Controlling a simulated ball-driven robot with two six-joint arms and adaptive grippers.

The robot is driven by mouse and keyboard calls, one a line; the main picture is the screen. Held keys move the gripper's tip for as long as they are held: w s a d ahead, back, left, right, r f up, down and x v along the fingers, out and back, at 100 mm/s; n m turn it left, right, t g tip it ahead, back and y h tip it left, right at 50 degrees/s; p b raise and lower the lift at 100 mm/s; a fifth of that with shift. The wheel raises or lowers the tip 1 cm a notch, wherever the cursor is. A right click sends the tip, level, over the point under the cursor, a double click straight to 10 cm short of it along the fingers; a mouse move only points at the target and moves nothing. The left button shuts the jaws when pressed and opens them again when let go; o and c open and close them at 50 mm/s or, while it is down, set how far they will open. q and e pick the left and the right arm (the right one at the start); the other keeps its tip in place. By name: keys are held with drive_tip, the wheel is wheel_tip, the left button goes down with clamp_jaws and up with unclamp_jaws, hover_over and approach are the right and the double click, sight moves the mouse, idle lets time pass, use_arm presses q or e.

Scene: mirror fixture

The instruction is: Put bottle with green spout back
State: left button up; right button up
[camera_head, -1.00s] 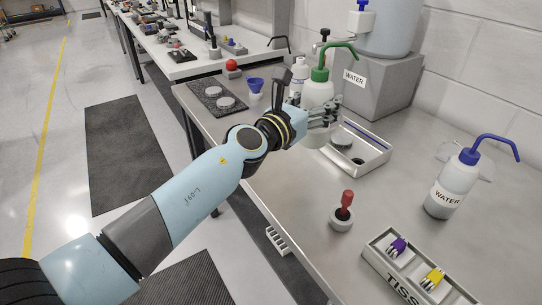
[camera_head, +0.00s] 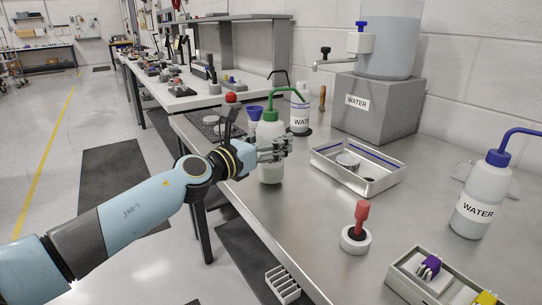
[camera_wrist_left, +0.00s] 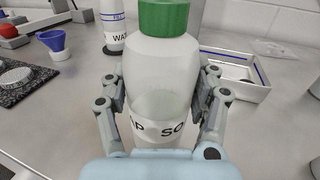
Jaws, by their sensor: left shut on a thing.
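The white bottle with a green cap and green spout (camera_head: 270,130) stands upright in my left gripper (camera_head: 272,148), left of the metal tray in the head view. The left wrist view shows the bottle (camera_wrist_left: 160,75) close up, with the fingers (camera_wrist_left: 160,108) shut around its body on both sides. Part of a label reading "AP SO" shows low on it. The bottle is over the bench near its front edge; I cannot tell if its base touches the bench. My right gripper is not in view.
A metal tray (camera_head: 385,186) with a round dish stands to the right. A WATER bottle (camera_head: 299,113) and blue funnel (camera_head: 254,112) stand behind. A red-handled tool (camera_head: 361,215), a blue-spout WATER bottle (camera_head: 480,195) and a grey tank stand (camera_head: 385,108) are around. The bench middle is clear.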

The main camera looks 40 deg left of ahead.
use_arm(q)
drive_tip(key=shift+f, duration=0.55)
drive_tip(key=shift+r, duration=0.2)
drive_tip(key=shift+f, duration=0.2)
drive_tip(key=o, duration=0.7)
drive_tip(key=shift+o, duration=0.4)
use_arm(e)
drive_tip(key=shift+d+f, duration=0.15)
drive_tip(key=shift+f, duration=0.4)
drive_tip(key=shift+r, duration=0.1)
